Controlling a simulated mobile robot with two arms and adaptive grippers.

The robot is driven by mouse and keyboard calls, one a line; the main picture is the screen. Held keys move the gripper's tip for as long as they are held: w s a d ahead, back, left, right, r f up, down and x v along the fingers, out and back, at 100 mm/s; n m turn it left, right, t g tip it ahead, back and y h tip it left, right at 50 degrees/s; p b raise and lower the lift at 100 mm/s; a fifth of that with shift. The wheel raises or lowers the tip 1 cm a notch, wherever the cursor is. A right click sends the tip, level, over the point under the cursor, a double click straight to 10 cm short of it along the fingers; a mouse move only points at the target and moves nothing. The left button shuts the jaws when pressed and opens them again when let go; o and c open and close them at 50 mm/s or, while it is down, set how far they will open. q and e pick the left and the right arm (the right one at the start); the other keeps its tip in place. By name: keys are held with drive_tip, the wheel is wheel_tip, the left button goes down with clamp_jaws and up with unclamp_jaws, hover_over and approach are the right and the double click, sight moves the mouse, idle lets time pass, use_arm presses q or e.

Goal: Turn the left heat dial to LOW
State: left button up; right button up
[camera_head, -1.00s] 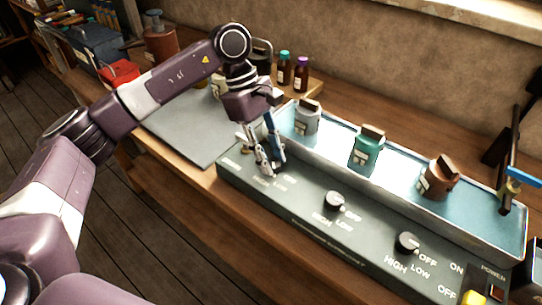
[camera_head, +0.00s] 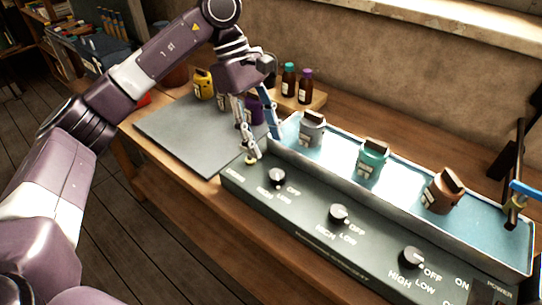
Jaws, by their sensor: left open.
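One finger is near the panel's back left corner and the other is by the tray's left end. My right gripper is not in view.
A middle dial (camera_head: 338,213) and a right dial (camera_head: 412,257) sit along the panel. Behind it, a long water-filled tray (camera_head: 410,171) holds grey, teal and brown pots. A grey mat (camera_head: 177,137) lies left. Bottles (camera_head: 304,87) stand behind.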

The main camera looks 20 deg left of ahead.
use_arm(q)
drive_tip(key=v, duration=0.3)
drive_tip(key=shift+a+r, duration=0.1)
drive_tip(key=shift+r, duration=0.15)
